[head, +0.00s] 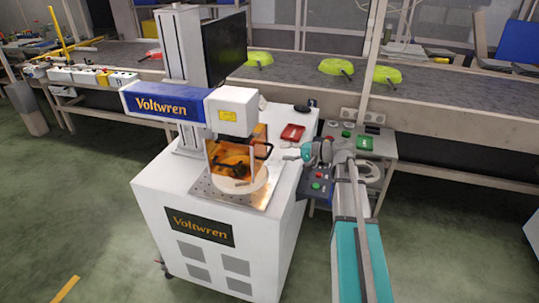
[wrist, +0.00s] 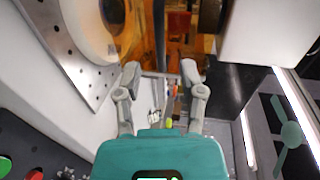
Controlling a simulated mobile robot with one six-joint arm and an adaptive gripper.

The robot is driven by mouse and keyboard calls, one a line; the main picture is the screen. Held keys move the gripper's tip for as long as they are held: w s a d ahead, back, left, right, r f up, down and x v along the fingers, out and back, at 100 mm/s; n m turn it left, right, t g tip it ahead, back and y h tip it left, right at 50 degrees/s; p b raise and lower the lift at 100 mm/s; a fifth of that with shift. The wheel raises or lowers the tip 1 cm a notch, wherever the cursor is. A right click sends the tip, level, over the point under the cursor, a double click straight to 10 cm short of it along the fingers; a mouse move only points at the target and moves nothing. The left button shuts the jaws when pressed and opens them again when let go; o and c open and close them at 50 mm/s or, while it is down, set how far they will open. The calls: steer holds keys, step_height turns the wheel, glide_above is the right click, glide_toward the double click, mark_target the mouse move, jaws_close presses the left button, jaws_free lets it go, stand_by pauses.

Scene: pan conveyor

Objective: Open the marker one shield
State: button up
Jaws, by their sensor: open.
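The marker (head: 165,107) is a white and blue Voltwren machine on a white cabinet. Its orange see-through shield (head: 222,156) stands under the marking head, above the perforated metal plate, with a black handle (head: 264,149) on its right side. The shield's orange face also shows at the top of the wrist view (wrist: 179,30), with a dark upright bar (wrist: 159,35) in front of it. My gripper (head: 290,156) is just right of the shield. In the wrist view, its fingers (wrist: 160,72) are apart with nothing between them, pointing towards the dark bar.
A white round piece (head: 240,181) lies on the perforated plate (head: 263,194). A red tray (head: 293,132) sits on the cabinet top. A button panel (head: 316,182) stands under my arm at the right. Green pans (head: 335,67) lie on the conveyor (head: 420,88) behind.

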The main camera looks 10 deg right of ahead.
mark_target(269, 152)
steer(key=shift+b+x, duration=0.55)
steer(key=shift+x, duration=2.7)
jaws_close()
